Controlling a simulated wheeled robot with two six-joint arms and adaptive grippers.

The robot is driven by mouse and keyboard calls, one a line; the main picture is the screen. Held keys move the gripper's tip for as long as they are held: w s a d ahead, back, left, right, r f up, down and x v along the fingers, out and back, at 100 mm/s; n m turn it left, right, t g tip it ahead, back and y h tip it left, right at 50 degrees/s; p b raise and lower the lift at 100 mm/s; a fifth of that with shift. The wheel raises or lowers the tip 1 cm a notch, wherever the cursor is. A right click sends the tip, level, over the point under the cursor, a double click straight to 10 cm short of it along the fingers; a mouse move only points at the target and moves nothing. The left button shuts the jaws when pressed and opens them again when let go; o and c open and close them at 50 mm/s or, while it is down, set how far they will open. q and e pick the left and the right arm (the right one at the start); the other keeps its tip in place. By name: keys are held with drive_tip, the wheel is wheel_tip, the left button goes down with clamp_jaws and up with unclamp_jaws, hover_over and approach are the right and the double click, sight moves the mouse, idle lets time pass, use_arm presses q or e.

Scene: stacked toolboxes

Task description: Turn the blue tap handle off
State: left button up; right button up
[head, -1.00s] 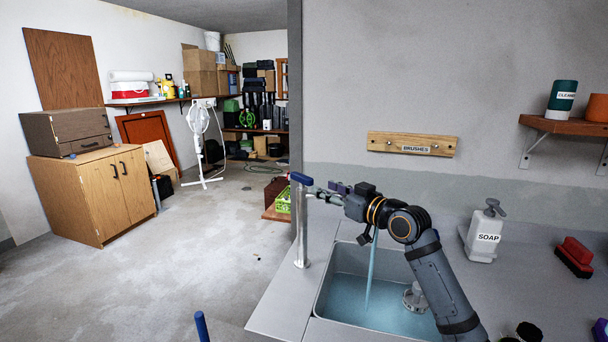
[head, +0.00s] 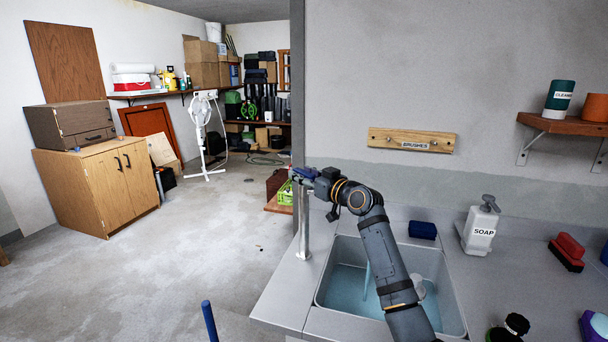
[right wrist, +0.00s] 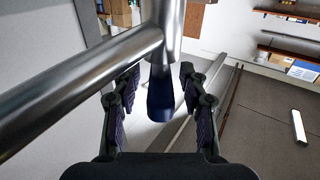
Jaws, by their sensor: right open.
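The metal tap (head: 304,228) stands at the left rim of the sink. Its blue handle (right wrist: 160,97) shows in the right wrist view between the two fingers of my right gripper (right wrist: 160,98). The fingers are spread, with a gap on each side of the handle. In the head view my right gripper (head: 306,174) is at the top of the tap and mostly hides the handle. A stream of water (head: 366,279) falls into the sink (head: 458,318), which holds water. My left gripper is out of view.
The tap's metal spout (right wrist: 75,85) crosses the left of the wrist view. A blue sponge (head: 422,230), a soap bottle (head: 481,228) and a red brush (head: 567,251) are on the counter. A blue post (head: 208,322) stands at the bottom.

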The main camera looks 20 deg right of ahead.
drive_tip(key=c, duration=0.4)
clamp_jaws()
drive_tip(key=shift+p, duration=0.3)
